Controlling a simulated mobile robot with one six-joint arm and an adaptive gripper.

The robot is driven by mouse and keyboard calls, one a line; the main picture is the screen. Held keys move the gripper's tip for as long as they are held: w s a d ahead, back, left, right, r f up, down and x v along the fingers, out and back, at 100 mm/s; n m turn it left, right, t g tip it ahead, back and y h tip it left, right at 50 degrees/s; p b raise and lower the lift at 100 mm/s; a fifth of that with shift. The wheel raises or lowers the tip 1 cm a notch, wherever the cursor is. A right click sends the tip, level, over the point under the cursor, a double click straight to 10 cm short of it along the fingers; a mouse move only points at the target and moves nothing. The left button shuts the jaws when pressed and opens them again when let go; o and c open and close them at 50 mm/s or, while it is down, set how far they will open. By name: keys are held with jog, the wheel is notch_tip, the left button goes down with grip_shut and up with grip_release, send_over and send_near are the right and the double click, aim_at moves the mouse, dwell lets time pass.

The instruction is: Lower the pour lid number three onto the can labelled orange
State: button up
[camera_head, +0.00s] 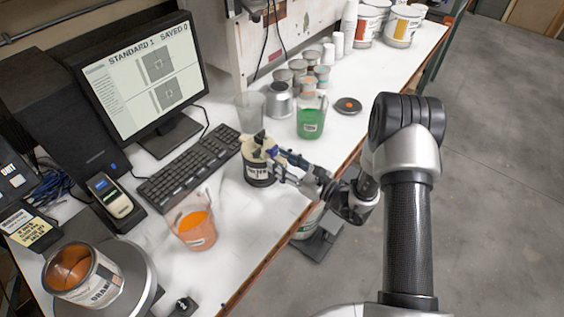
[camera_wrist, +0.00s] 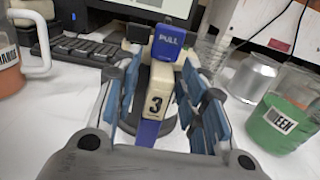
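The pour lid number three (camera_wrist: 160,95) is cream with a blue PULL lever and a black 3. In the head view it shows as a cream top (camera_head: 256,146) on a dark can (camera_head: 259,173) whose label I cannot read surely. My gripper (camera_head: 277,160) reaches in from the right at the lid. In the wrist view its blue-padded fingers (camera_wrist: 163,75) stand on both sides of the lid's handle; whether they press on it is unclear. The can labelled orange (camera_head: 98,283) stands open at lower left, with orange-brown paint inside, on a round grey platform (camera_head: 143,287).
An orange-filled beaker (camera_head: 194,229) stands between the two cans. A green beaker (camera_head: 311,122) and a metal can (camera_head: 279,100) are behind my gripper. The keyboard (camera_head: 187,171) and monitor (camera_head: 145,75) lie left. Small tins and large cans fill the far counter.

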grip_shut()
dwell(0.7)
jog(key=shift+r, duration=0.1)
jog(key=shift+r, duration=0.45)
jog(key=shift+r, duration=0.1)
